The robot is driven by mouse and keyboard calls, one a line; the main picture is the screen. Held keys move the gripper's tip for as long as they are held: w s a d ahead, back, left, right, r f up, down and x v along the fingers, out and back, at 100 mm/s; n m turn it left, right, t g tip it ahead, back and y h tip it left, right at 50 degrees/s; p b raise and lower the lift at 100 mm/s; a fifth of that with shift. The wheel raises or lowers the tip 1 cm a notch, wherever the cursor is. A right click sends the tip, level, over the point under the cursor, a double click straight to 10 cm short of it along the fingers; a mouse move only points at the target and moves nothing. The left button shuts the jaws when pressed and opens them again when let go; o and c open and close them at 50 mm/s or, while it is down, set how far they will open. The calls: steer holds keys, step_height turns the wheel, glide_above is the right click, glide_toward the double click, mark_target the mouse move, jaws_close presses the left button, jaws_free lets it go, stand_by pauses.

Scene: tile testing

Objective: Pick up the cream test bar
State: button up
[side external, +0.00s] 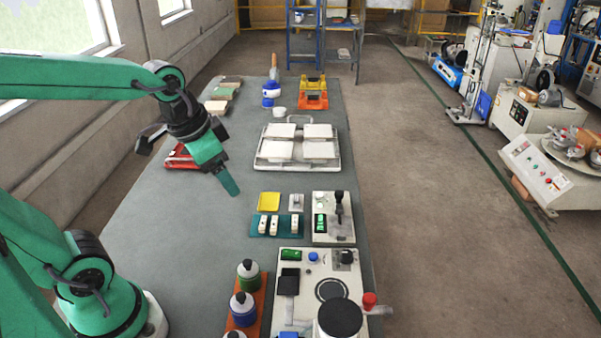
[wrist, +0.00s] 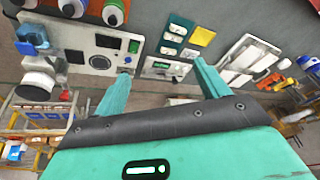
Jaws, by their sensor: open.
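Three small cream bars stand in a teal tray (side external: 284,234) on the table in the side view: a left bar (side external: 262,225), a middle bar (side external: 274,225) and, past a gap, a right bar (side external: 295,224). I cannot tell which one the task names. The wrist view shows them as small pale blocks (wrist: 174,28) on teal, beyond the fingertips. My gripper (side external: 230,185) is above the table, up and left of the tray, apart from the bars. In the wrist view my gripper (wrist: 160,72) has its two fingers wide apart, with nothing between them.
A yellow tile (side external: 269,201) lies behind the tray. A lever device (side external: 333,217) stands close at its right. A larger machine (side external: 318,292) and bottles (side external: 243,308) are in front. A pale tray of tiles (side external: 298,164) is behind. The table left of the tray is clear.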

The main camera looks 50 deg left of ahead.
steer(key=w+a+f+m+g, duration=0.2)
steer(key=w+f+m, duration=0.1)
steer(key=w+f, duration=0.35)
steer(key=m+g, duration=0.2)
steer(key=m, duration=0.2)
glide_above(263, 222)
step_height(263, 222, down, 8)
steer(key=shift+f, duration=0.25)
steer(key=shift+f, duration=0.1)
steer(key=shift+f, duration=1.25)
steer(key=shift+f, duration=2.6)
